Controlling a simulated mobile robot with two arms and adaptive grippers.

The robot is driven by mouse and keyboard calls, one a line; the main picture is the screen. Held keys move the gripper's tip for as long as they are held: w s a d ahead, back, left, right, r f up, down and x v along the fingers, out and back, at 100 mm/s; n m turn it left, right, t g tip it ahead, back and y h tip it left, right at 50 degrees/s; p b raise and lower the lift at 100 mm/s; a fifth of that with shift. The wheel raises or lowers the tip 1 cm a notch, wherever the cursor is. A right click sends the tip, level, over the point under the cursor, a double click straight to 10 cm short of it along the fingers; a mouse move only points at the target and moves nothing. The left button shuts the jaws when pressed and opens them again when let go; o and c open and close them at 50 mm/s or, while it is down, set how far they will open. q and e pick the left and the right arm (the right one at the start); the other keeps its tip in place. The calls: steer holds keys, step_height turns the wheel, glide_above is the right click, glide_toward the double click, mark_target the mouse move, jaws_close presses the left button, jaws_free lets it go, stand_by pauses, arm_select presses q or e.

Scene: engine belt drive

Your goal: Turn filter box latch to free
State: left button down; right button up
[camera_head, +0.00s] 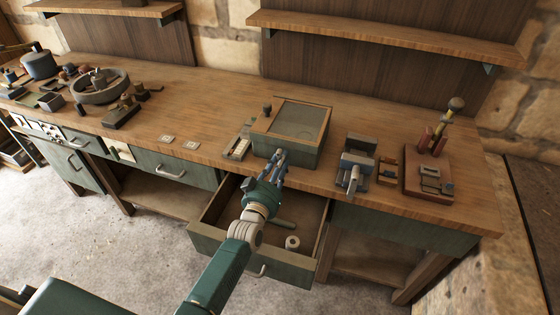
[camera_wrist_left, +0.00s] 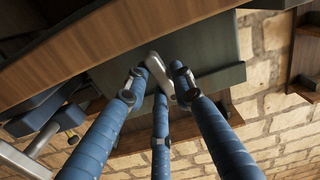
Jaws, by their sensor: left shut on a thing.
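The filter box (camera_head: 312,157) is a green box with a wood-framed lid, sitting on the bench just above the open drawer. My left gripper (camera_head: 280,157) is at the box's front wall, with its arm reaching up over the drawer. In the left wrist view, its blue fingers close around a small grey metal latch (camera_wrist_left: 157,67) on the box's green face (camera_wrist_left: 208,48). The gripper is shut on this latch, which sits tilted in that view. In the head view the gripper hides the latch. My right gripper is not in view.
The open drawer (camera_head: 318,240) below holds a white ring (camera_head: 292,242) and a green tool. A grey vise (camera_head: 356,165) and a reddish-brown board (camera_head: 428,183) stand right of the box. A round tray (camera_head: 100,88) is at the left.

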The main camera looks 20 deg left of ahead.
arm_select(q)
steer(key=shift+m, duration=0.8)
steer(key=shift+f, duration=0.1)
steer(key=c, duration=1.5)
jaws_free()
steer(key=shift+d, duration=0.1)
steer(key=shift+s, duration=0.15)
steer(key=s, duration=1.1)
steer(key=shift+s+a, duration=0.2)
steer(key=shift+s, duration=0.2)
